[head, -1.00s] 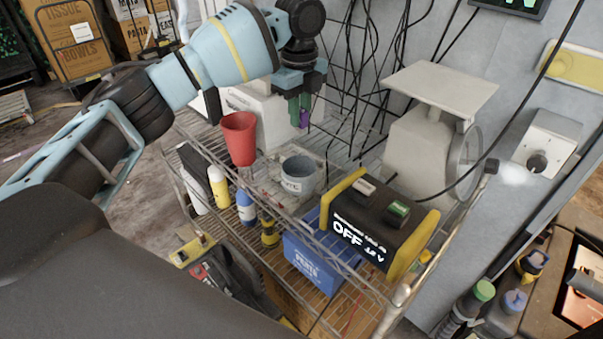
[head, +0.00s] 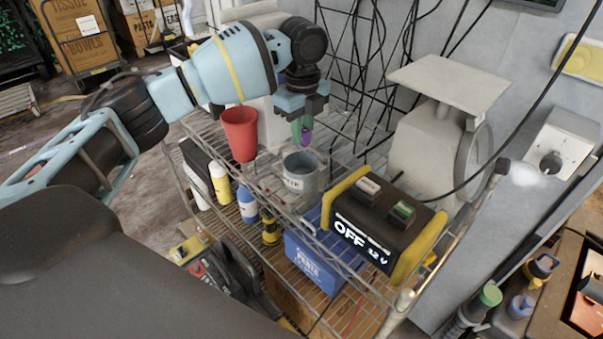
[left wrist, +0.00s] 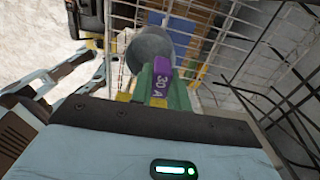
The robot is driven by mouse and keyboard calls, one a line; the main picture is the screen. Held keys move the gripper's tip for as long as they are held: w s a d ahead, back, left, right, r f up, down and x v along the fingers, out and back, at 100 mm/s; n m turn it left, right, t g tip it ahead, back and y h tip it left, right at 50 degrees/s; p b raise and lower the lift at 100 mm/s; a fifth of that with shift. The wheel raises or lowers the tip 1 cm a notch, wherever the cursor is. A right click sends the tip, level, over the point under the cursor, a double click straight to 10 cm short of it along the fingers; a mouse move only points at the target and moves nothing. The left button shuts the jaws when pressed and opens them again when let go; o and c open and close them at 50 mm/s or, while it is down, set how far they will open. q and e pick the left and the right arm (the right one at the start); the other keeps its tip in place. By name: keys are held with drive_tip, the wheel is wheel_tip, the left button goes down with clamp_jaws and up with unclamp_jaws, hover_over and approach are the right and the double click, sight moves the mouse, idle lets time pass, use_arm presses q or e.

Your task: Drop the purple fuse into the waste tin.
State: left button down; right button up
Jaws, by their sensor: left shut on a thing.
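The purple fuse (head: 307,137) is held between the green fingertips of my left gripper (head: 302,131), which is shut on it. In the left wrist view the fuse (left wrist: 161,86) shows "30 A" on its face. The waste tin (head: 300,181), a grey round can with partly legible lettering, stands upright on the wire shelf. In the head view the fuse hangs just above the tin's opening, apart from it. In the left wrist view the tin (left wrist: 148,48) lies just beyond the fingertips, partly hidden by them. My right gripper is not in view.
A red cup (head: 240,135) stands left of the tin, close to the gripper. A black and yellow power unit (head: 372,225) reading "OFF" sits to the right, and a white scale (head: 435,140) behind it. Black wire mesh rises at the back. A blue bin (head: 315,262) is below.

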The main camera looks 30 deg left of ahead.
use_arm(q)
drive_tip(key=c, duration=1.3)
unclamp_jaws()
drive_tip(key=shift+o, duration=0.2)
drive_tip(key=shift+r, duration=3.9)
